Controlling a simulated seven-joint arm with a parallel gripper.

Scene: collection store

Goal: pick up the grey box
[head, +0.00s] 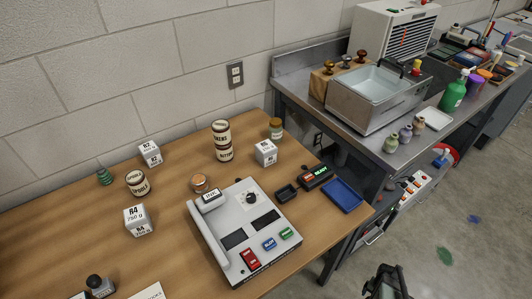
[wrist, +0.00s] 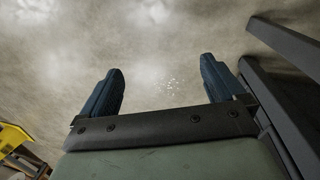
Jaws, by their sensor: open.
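Several small pale grey-white boxes with black print stand on the wooden table: one marked R4 (head: 138,220) at the front left, one marked R2 (head: 150,153) near the wall, and a third box (head: 266,152) beside the keypad device. I cannot tell which of them is the grey box. My gripper (head: 387,284) shows at the bottom edge of the head view, off the table's right side and away from all the boxes. In the wrist view my gripper (wrist: 160,88) has its two dark blue fingers wide apart, with nothing between them and bare floor beyond.
A grey device with coloured buttons (head: 246,228) takes up the table's middle right. Striped jars (head: 222,140), a blue tray (head: 342,195) and a small black dish (head: 286,193) stand around it. A metal bench with a basin (head: 375,100) adjoins at the right.

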